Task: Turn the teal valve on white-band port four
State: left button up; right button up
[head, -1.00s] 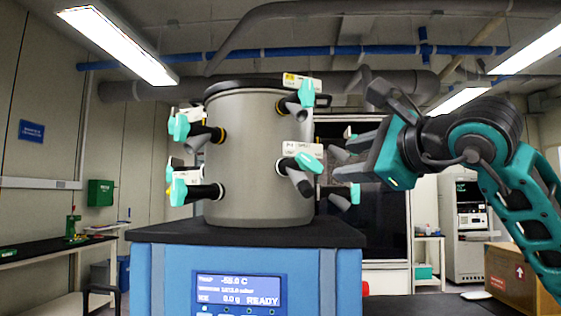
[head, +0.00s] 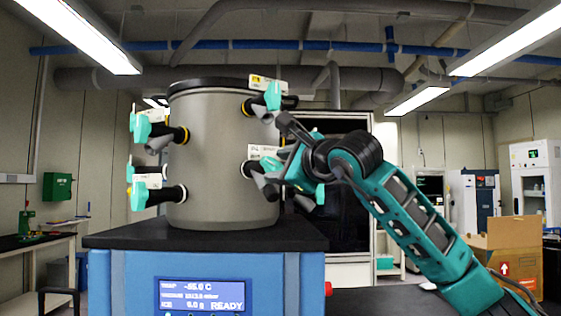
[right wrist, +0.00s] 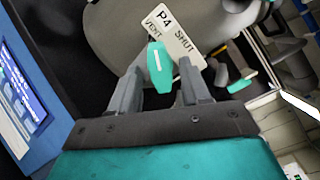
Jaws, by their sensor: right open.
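A teal valve handle (right wrist: 160,68) with a white stripe shows in the right wrist view, below a white tag (right wrist: 173,36) reading P4, VENT and SHUT. My right gripper (right wrist: 159,72) is open, with one finger on each side of the handle. I cannot tell whether either finger touches it. In the head view the same teal handle (head: 270,163) is at the lower right port of the grey drum (head: 222,150), partly hidden by my right gripper (head: 280,177). My left gripper is not in view.
Other teal-handled ports stick out close by: one above (head: 272,96), one at the upper left (head: 140,128) and one at the lower left (head: 139,195). The drum stands on a black-topped blue cabinet (head: 210,270) with a lit display. A cardboard box (head: 512,258) is at the right.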

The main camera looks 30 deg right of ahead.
jog(key=shift+w, duration=0.2)
grip_shut()
dwell(0.4)
